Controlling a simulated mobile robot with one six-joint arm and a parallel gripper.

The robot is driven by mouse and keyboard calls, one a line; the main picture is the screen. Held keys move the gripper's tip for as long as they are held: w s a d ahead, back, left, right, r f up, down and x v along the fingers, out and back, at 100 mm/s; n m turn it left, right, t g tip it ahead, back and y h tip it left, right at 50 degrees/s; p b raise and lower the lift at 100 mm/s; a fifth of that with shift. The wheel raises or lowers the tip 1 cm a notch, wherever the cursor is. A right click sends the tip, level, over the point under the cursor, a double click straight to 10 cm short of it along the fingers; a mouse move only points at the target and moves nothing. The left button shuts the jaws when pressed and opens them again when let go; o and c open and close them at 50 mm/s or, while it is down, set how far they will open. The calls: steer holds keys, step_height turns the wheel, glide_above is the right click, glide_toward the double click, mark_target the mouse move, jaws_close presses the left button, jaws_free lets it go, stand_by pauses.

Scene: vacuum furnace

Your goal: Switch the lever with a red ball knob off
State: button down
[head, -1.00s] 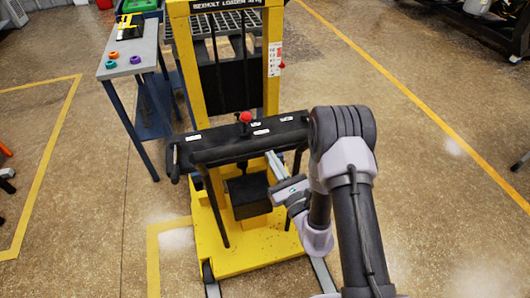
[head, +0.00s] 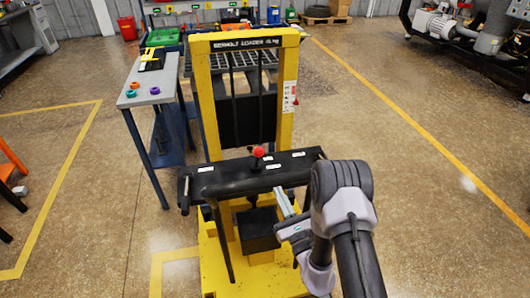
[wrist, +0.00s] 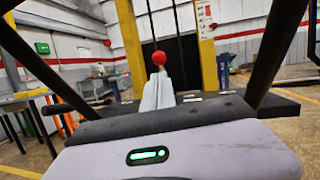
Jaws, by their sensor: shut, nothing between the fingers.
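The lever's red ball knob (head: 258,151) stands above the black crossbar panel (head: 225,176) of the yellow loader in the head view. Only a short bit of its stem shows under the ball. In the wrist view the red ball (wrist: 159,58) appears just above and beyond my fingertips. My gripper (head: 280,190) is shut and empty, below and right of the knob in the head view, at the near side of the panel. Its closed fingers also show in the wrist view (wrist: 157,90), pointing toward the knob. I see no clear contact with it.
The yellow loader mast (head: 287,95) rises behind the panel, with a small red part on its right post. Black handle bars flank my gripper in the wrist view. A grey table (head: 148,87) with coloured rings stands left.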

mark_target(261, 156)
steer(key=x, duration=1)
steer(key=shift+w+a+b, duration=0.2)
steer(key=shift+w+b, duration=0.05)
steer(key=shift+b, duration=0.05)
steer(key=shift+w+a+r, duration=0.2)
steer(key=shift+w+r, duration=0.05)
steer(key=shift+w, duration=0.25)
